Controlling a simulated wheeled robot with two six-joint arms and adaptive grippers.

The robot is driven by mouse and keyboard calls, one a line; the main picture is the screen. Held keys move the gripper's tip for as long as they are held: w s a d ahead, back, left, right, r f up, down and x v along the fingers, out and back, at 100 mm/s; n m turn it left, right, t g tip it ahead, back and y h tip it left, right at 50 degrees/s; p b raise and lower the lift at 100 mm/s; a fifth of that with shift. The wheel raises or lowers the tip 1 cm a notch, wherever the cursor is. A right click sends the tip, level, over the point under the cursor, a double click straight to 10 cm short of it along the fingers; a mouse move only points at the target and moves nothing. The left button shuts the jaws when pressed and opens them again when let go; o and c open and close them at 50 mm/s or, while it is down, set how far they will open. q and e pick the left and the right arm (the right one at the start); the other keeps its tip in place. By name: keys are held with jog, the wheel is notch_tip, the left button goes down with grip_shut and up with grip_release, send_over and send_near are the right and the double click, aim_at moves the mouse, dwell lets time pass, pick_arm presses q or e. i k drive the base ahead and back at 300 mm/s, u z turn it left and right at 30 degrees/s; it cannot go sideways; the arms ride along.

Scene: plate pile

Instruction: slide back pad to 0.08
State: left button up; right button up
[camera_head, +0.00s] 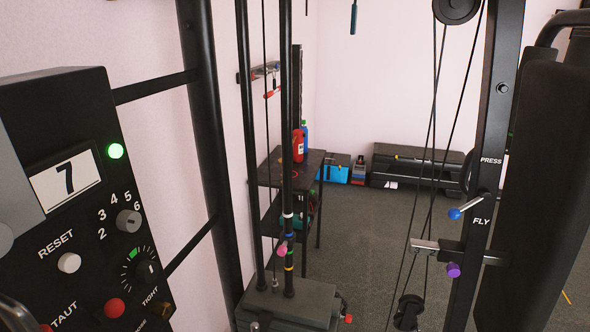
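A tall black pad (535,190), which looks like the back pad, stands upright at the right edge in the head view. Its lower end and right side run out of the frame. A dark upright post (490,130) marked PRESS and FLY stands just left of it. A purple knob (453,269) sits on a metal bracket (470,252) low on this post, close to the pad. I see no scale reading for the pad's position. Neither of my grippers can be made out in this view.
A black control panel (80,220) at the left shows 7 with a green light lit. A blue-tipped lever (455,213) juts from the post. Cables and a weight stack (290,305) stand mid-view. A dark side table (290,165) is behind. Grey floor (350,240) lies clear between.

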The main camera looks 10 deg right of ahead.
aim_at(542, 223)
jog(key=z, duration=1.4)
